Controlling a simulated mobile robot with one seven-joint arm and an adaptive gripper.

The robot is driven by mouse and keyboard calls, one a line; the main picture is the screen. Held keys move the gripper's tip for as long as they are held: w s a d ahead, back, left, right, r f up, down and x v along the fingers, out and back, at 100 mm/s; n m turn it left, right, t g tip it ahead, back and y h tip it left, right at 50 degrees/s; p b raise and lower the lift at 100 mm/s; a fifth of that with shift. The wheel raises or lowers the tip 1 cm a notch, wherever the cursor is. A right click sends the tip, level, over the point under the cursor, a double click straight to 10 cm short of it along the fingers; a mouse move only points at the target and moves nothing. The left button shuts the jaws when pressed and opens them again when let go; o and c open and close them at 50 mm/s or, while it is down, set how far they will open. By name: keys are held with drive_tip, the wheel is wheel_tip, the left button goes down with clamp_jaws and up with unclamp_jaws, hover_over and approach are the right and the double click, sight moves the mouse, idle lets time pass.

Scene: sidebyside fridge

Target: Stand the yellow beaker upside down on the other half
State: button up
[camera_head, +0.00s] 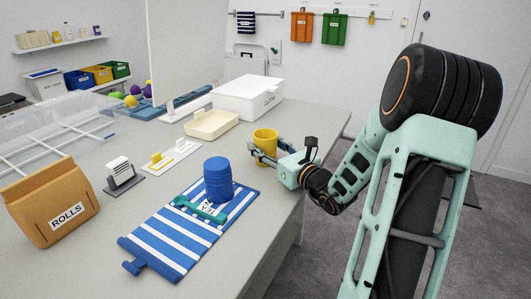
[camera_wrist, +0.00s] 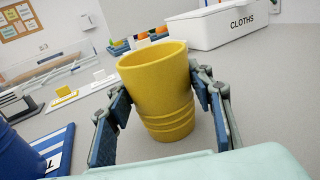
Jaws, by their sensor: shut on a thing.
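The yellow beaker (camera_head: 265,140) is upright, with its open rim up, near the right side of the table. My gripper (camera_head: 266,157) has its fingers on both sides of the beaker, shut on it. In the wrist view the beaker (camera_wrist: 160,92) fills the middle between the two fingers; whether its base touches the table is not clear. A blue-and-white striped mat (camera_head: 165,240) lies at the front. A blue beaker-like cylinder (camera_head: 217,178) stands on the far part of the mat. A teal tool (camera_head: 200,208) lies across the middle, beside a partly covered label.
A white CLOTHS box (camera_head: 247,98) and a cream tray (camera_head: 211,124) stand behind. Label stands (camera_head: 122,172) and a brown ROLLS holder (camera_head: 52,205) are to the left. The near striped part of the mat is clear.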

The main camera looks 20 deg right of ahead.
sight(259, 130)
drive_tip(key=shift+r, duration=0.55)
wheel_tip(259, 130, up, 2)
drive_tip(key=shift+r+p, duration=0.25)
drive_tip(key=shift+p, duration=0.5)
drive_tip(key=s+a+r+p, duration=0.3)
drive_tip(key=s+r, duration=0.6)
drive_tip(key=s, duration=0.4)
drive_tip(key=shift+s+r, duration=0.2)
drive_tip(key=shift+s, duration=0.15)
drive_tip(key=o, duration=0.5)
drive_tip(key=c, duration=1)
